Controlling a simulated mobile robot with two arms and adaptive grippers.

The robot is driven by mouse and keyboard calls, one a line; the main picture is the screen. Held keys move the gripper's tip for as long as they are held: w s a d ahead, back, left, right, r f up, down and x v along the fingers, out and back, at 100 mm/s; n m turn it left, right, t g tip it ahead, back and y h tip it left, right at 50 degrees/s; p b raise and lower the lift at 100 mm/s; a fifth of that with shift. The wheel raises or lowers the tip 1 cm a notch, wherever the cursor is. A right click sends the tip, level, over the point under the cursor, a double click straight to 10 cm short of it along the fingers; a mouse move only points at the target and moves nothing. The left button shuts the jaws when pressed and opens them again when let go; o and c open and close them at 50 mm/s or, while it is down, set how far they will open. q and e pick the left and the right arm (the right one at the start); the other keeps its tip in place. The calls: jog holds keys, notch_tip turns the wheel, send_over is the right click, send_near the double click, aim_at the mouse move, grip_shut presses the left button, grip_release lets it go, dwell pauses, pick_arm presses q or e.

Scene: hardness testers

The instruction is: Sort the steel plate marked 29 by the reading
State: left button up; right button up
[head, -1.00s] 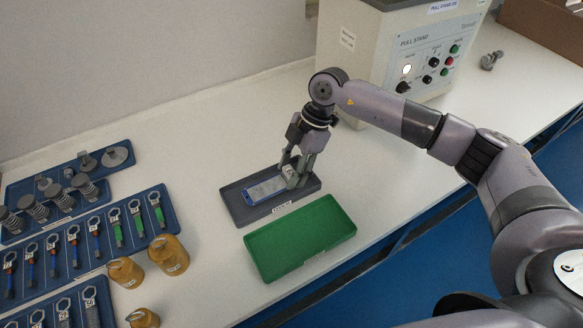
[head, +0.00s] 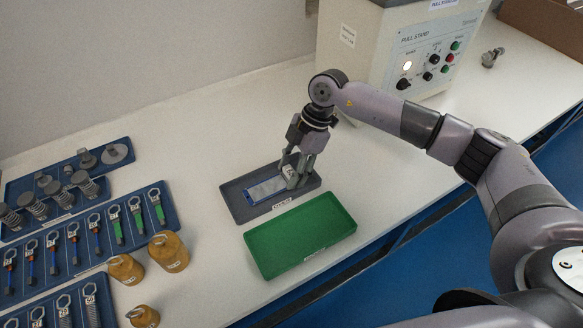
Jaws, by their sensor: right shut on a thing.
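My right gripper (head: 298,172) reaches down at the grey tray (head: 236,206) and is shut on the right end of a flat plate (head: 264,189). The plate has a light grey face and blue edges and lies in or just above the tray; I cannot tell if it touches the floor of it. A small white tag shows at the fingers, but its number is too small to read. The green tray (head: 300,238) stands in front of the grey tray and is empty. My left gripper is not in view.
The pull stand (head: 400,50) stands behind my right arm. Blue racks (head: 165,205) with tagged pieces fill the left side. Several brass-coloured weights (head: 168,253) stand beside them. The white table (head: 190,120) is clear at the back; its front edge runs right of the green tray.

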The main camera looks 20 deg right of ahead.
jog(key=o, duration=1.4)
jog(key=shift+f, duration=0.1)
